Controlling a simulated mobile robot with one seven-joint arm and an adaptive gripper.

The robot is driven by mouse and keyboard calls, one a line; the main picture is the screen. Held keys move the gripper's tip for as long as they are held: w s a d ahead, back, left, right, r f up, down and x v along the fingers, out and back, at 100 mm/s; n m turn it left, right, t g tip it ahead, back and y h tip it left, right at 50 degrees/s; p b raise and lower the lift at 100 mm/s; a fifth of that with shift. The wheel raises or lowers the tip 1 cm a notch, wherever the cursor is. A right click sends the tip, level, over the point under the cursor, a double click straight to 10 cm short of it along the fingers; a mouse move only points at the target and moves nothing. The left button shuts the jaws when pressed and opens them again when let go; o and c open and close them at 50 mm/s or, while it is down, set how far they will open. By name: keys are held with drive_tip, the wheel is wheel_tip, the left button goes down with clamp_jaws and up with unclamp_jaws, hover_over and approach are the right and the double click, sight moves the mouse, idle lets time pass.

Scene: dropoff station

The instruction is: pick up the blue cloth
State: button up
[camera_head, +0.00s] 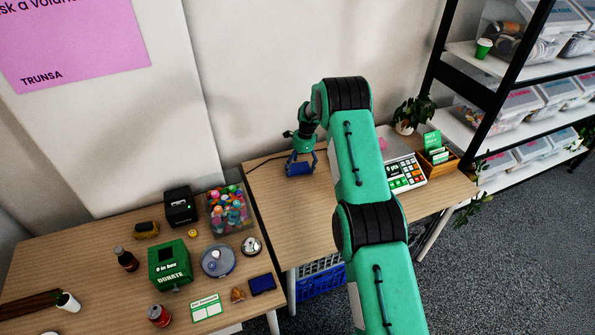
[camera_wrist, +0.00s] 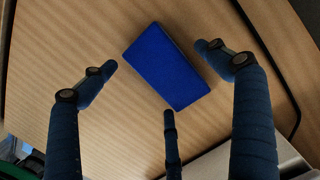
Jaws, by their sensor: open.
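The blue cloth is a flat, folded-looking blue rectangle (camera_wrist: 166,66) lying on the wooden table in the wrist view. In the head view a small part of it (camera_head: 300,169) shows under my gripper. My gripper (camera_head: 301,163) points down over the back left part of the right-hand table. In the wrist view its dark fingers (camera_wrist: 160,80) are spread open around the cloth, one to the left, one to the right and one at its near edge. No clear contact shows, and the height above the cloth is hard to tell.
A scale with a keypad (camera_head: 407,174) and a wooden card box (camera_head: 437,154) stand right of my arm. The left table holds a green donation box (camera_head: 170,264), a clear bin of colourful items (camera_head: 229,212) and a dark blue flat object (camera_head: 262,284). A wall stands close behind.

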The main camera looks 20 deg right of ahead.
idle(0.6)
drive_tip(key=c, duration=1.1)
